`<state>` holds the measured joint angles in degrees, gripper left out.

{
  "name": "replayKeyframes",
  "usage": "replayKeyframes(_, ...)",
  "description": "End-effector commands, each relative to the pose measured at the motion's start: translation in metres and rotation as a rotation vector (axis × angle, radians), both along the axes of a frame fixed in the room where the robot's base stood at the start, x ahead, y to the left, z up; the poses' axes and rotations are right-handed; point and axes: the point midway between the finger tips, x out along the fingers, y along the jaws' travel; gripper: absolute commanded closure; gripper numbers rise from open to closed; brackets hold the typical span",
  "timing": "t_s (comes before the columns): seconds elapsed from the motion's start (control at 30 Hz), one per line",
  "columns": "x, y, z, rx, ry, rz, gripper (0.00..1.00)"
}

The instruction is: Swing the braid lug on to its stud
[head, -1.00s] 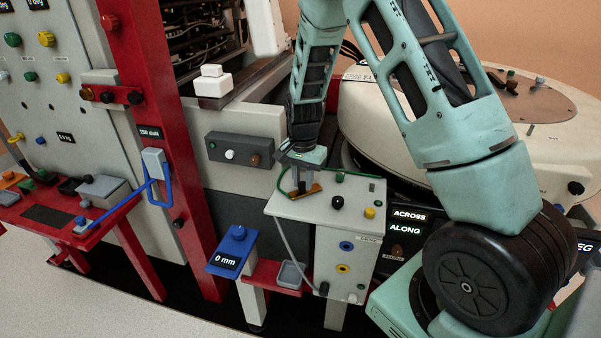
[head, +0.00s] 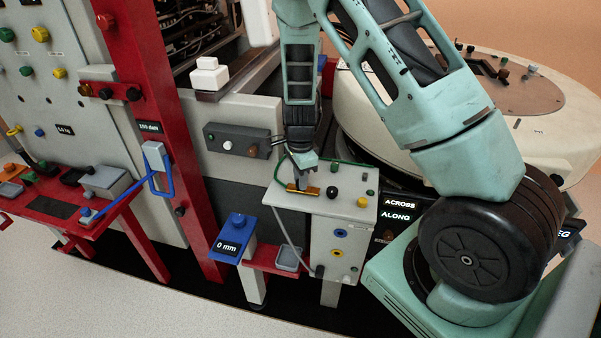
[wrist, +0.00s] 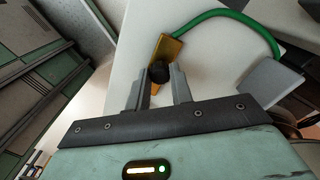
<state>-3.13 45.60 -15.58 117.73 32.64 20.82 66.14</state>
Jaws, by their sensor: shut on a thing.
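The braid lug (head: 309,191) is a flat brass bar over the top of the pale box (head: 345,208). It also shows in the wrist view (wrist: 168,48), with a thick green braid (wrist: 235,15) curving from its upper end to a grey block (wrist: 270,84). My gripper (wrist: 159,80) is shut on the black knob (wrist: 158,71) at the lug's near end. In the head view my gripper (head: 301,181) points down on to the lug. I cannot tell which fitting is the stud, or whether the lug touches the box top.
A black knob (head: 333,192) and a yellow knob (head: 362,202) stand right of the lug on the box top. A blue "0 mm" stand (head: 233,239) and a small grey tray (head: 287,258) are in front. The white round housing (head: 410,115) rises behind.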

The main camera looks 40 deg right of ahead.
Motion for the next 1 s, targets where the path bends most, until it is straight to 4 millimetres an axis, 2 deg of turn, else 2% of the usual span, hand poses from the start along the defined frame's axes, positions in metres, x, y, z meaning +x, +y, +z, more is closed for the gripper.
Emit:
replayKeyframes(0.57, -0.0003, 0.0005, 0.0007, -0.001, -0.002, -0.037, 1.0)
replayKeyframes(0.6, -0.0003, 0.0006, 0.0007, -0.001, -0.002, -0.037, 0.72)
replayKeyframes(0.67, -0.0004, 0.0006, 0.0006, -0.001, -0.002, -0.037, 0.56)
replayKeyframes(1.0, -0.0003, 0.001, 0.0029, -0.001, -0.002, -0.034, 0.56)
